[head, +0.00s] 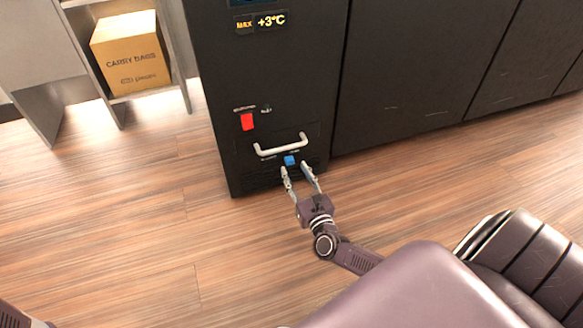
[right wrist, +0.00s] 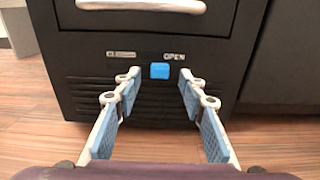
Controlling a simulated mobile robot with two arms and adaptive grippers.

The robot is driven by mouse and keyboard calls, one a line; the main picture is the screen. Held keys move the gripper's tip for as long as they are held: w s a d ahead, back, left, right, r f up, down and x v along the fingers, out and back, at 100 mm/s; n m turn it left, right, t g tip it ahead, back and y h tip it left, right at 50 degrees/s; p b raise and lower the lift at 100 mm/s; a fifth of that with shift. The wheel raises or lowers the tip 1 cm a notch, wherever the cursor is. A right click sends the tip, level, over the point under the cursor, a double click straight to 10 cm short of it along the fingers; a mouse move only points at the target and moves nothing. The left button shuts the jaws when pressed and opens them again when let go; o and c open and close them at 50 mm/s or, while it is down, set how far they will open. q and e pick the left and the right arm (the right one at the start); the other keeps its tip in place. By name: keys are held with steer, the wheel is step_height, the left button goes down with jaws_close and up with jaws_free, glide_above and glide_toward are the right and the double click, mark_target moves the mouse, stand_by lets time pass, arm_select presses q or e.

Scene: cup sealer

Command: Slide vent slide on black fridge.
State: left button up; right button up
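The black fridge (head: 270,90) stands upright at the back, its panel facing me. The vent slide is a small blue block (head: 289,160) low on the panel, just below the pale handle. My left gripper is out of view.
The curved pale handle (head: 280,146) juts out just above the slide. A red switch (head: 247,122) is higher on the panel. A cardboard box (head: 130,55) sits on a shelf at left. Dark cabinets (head: 420,60) adjoin at right. The wooden floor (head: 130,220) in front is clear.

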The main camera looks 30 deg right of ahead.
mark_target(291, 163)
steer(key=shift+b+x, duration=0.55)
steer(key=shift+x, duration=1.4)
steer(key=shift+a, duration=0.1)
jaws_close()
